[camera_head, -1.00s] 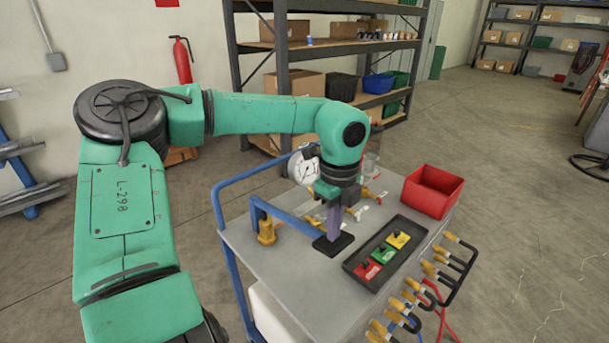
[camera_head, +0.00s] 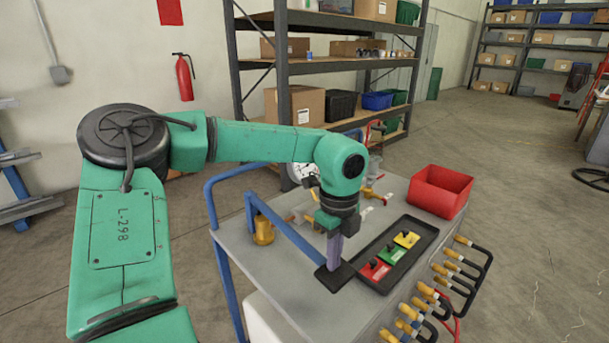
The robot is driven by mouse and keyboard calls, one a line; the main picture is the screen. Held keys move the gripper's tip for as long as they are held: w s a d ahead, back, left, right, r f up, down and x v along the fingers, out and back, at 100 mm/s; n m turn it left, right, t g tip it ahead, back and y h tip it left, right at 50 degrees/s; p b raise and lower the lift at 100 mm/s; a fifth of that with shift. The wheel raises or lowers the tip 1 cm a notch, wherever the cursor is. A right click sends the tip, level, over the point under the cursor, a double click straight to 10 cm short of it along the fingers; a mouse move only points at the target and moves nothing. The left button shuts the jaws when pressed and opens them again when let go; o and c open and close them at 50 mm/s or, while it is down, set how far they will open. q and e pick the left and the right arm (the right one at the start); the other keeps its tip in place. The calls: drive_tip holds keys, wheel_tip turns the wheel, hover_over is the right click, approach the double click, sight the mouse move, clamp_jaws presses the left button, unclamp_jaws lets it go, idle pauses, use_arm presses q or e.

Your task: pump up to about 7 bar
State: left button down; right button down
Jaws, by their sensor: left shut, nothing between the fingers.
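A blue pump lever (camera_head: 283,232) runs from a brass-coloured pump body (camera_head: 263,230) on the grey cart (camera_head: 245,253) to a flat black pad (camera_head: 330,280). My left gripper (camera_head: 334,266) points down, its fingers shut with nothing between them. Its tips are at the pad and look to be touching it from above. The white round gauge (camera_head: 301,172) stands behind my left arm, which covers part of it. I cannot read its needle. My right gripper is not in view.
A black tray with red, green and yellow tags (camera_head: 369,273) lies right of the pad. A red bin (camera_head: 440,190) stands at the cart's back right. Brass-ended black hoses (camera_head: 465,262) hang along its right side. Shelving (camera_head: 330,60) stands behind.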

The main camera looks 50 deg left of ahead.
use_arm(q)
wheel_tip(320, 180, down, 3)
drive_tip(key=shift+r+b, duration=0.15)
drive_tip(key=shift+b, duration=0.65)
wheel_tip(320, 180, up, 17)
drive_tip(key=p, duration=1)
drive_tip(key=shift+f+p, duration=0.2)
drive_tip(key=shift+p, duration=0.2)
wheel_tip(320, 180, down, 17)
drive_tip(key=b, duration=1.5)
drive_tip(key=shift+s+f, duration=0.1)
drive_tip(key=shift+f, duration=0.1)
wheel_tip(320, 180, up, 17)
drive_tip(key=p, duration=1.2)
drive_tip(key=shift+r+p, duration=0.15)
drive_tip(key=shift+p, duration=0.25)
